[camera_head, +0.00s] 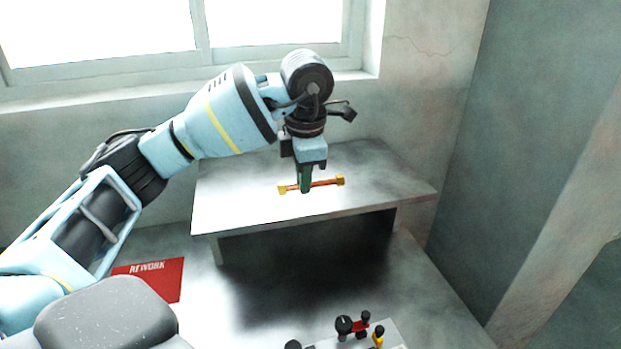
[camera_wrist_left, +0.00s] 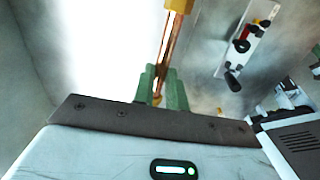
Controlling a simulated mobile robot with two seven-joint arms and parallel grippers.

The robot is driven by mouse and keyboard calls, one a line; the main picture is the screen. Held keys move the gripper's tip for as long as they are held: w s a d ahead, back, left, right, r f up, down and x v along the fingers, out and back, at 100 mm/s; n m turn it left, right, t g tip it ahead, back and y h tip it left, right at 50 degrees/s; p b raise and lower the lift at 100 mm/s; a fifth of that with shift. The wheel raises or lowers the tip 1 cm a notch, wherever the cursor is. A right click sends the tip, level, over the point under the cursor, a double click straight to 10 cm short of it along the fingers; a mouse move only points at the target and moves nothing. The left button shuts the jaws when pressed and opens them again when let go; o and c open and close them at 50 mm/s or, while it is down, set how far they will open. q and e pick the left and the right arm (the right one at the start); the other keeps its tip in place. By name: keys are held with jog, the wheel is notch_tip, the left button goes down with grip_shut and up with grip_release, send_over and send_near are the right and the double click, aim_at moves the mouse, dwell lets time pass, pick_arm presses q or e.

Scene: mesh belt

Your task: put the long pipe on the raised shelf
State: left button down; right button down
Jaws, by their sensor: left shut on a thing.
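The long pipe (camera_head: 324,183) is a thin copper-orange rod with yellow fittings at both ends. My left gripper (camera_head: 305,188), with green fingers, is shut around its middle. In the head view the pipe lies roughly level over the top of the raised shelf (camera_head: 240,205); I cannot tell whether it touches the surface. In the left wrist view the pipe (camera_wrist_left: 170,45) runs up from between the green fingers (camera_wrist_left: 160,88), with one yellow end at the top edge. My right gripper is not in view.
A red mat marked REWORK (camera_head: 165,283) lies on the lower table at left. A pale panel with black, red and yellow knobs (camera_head: 390,335) is at the bottom. Walls stand behind and right of the shelf. The shelf top around the pipe is clear.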

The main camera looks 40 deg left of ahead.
pick_arm(q)
jog(key=w, duration=0.1)
jog(key=w+a, duration=0.1)
jog(key=w, duration=0.1)
jog(key=w+a, duration=0.1)
jog(key=shift+w+f, duration=0.15)
jog(key=shift+w, duration=0.25)
jog(key=shift+w+a, duration=0.1)
jog(key=shift+w+a+f, duration=0.1)
jog(key=shift+w+f, duration=0.05)
jog(key=shift+f, duration=0.1)
notch_tip(320, 180, down, 2)
jog(key=shift+f, duration=0.5)
jog(key=shift+f, duration=0.15)
jog(key=c, duration=1.4)
grip_release()
jog(key=shift+c, duration=0.2)
